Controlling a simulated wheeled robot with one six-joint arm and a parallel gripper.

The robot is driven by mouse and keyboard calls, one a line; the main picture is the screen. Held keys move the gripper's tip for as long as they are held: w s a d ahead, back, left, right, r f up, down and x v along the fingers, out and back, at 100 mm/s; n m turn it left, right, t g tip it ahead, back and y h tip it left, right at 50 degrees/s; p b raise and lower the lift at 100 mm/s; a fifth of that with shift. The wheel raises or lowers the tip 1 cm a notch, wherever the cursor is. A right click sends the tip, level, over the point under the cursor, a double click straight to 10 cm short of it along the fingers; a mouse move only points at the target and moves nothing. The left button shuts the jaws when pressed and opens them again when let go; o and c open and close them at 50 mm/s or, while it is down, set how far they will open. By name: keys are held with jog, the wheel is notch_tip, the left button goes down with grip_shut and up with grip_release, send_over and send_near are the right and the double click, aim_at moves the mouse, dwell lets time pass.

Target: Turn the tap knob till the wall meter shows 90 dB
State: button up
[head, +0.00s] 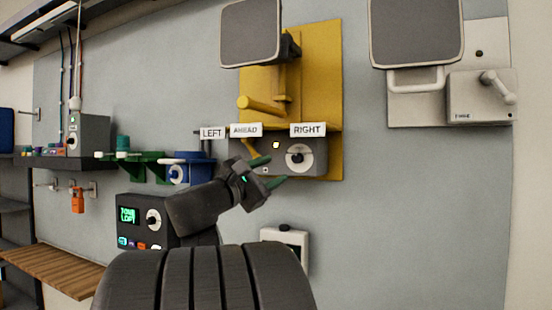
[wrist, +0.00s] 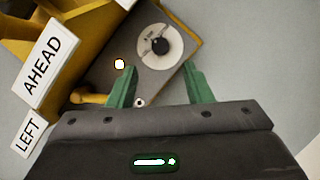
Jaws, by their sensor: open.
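A grey box (head: 318,142) is mounted on a yellow wall panel (head: 325,80). Its right part carries a white dial with a dark central knob (head: 299,157), also seen in the wrist view (wrist: 160,46). I cannot tell for certain that this is the tap knob. My gripper (head: 268,171) is open, its green fingers just left of the dial. In the wrist view, the dial lies beyond the fingertips (wrist: 161,72), with nothing between them. A dark wall unit (head: 133,234) with a green display stands lower left; it may be the meter, but its reading is too small to read.
Signs LEFT (head: 212,133), AHEAD (head: 245,130) and RIGHT (head: 308,130) sit along the box top. A yellow lever (wrist: 90,98) is beside my left finger. A white wall box (head: 292,240) is below. A wooden shelf (head: 55,268) juts out lower left.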

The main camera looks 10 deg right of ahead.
aim_at(295, 160)
jog(key=p+x, duration=0.2)
jog(key=x, duration=0.6)
jog(key=shift+f, duration=0.1)
jog(key=c, duration=1)
